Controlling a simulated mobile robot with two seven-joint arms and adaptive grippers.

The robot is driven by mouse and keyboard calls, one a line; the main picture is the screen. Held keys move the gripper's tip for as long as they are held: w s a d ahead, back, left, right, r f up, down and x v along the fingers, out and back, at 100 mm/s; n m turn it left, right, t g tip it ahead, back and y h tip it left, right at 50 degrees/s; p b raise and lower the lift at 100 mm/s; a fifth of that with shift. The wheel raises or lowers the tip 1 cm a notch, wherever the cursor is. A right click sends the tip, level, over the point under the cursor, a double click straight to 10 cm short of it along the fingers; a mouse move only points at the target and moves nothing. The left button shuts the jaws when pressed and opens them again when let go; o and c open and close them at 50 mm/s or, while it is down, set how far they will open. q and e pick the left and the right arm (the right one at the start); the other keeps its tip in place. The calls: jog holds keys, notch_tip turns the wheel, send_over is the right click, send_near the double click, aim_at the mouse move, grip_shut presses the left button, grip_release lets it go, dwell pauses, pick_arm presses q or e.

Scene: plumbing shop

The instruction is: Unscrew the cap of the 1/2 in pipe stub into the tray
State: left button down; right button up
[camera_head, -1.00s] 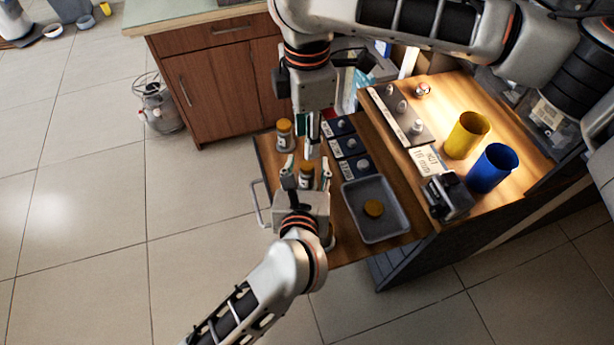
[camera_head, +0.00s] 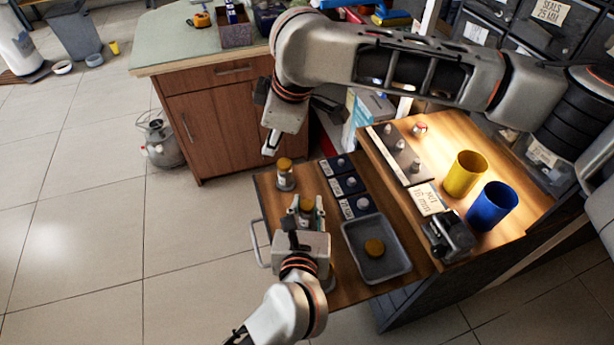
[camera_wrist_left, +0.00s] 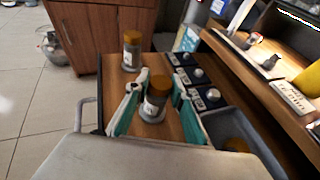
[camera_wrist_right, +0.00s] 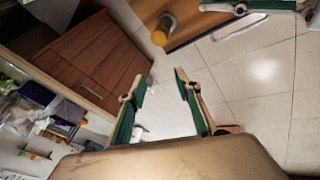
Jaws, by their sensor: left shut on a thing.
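A grey pipe stub with an orange cap (camera_head: 306,204) stands upright on the wooden board; its cap also shows in the left wrist view (camera_wrist_left: 158,84). The grey tray (camera_head: 349,240) is on the right and holds a loose orange cap (camera_head: 374,247). My right gripper (camera_head: 270,146) is raised behind and left of the stubs. In the right wrist view it is open and empty (camera_wrist_right: 158,85). Size markings are not readable.
Several labelled dark blocks with grey knobs (camera_head: 349,184) stand behind the tray. The raised shelf on the right holds a yellow cup (camera_head: 465,174), a blue cup (camera_head: 492,206) and a dark vise-like device (camera_head: 447,236). Open floor lies left of the board.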

jog(key=w+a+r+m+t+y, duration=0.1)
jog(key=w+a+r+t+y, duration=0.25)
jog(key=a+r, duration=0.35)
jog(key=w+a+r+m+t+y, duration=0.2)
jog(key=w+a+r+y, duration=0.25)
jog(key=r, duration=0.45)
jog(key=s+a+r+n+g+y, duration=0.3)
jog(key=s+r+n+g+y, duration=0.15)
jog(key=s, duration=0.45)
jog(key=s+a+r+n+g+y, duration=0.3)
jog(key=s+a+n+g, duration=0.15)
jog(key=s, duration=0.35)
jog(key=s+d+f+n+g+h, duration=0.2)
jog(key=s+f+n+g+h, duration=0.1)
jog(key=s+f+g, duration=0.25)
jog(key=m+t+h, duration=0.5)
jog(key=m+h, duration=0.4)
jog(key=h, duration=0.7)
send_over(307, 205)
notch_tip(307, 205, down, 21)
jog(key=shift+r, duration=0.1)
jog(key=shift+f, duration=3.9)
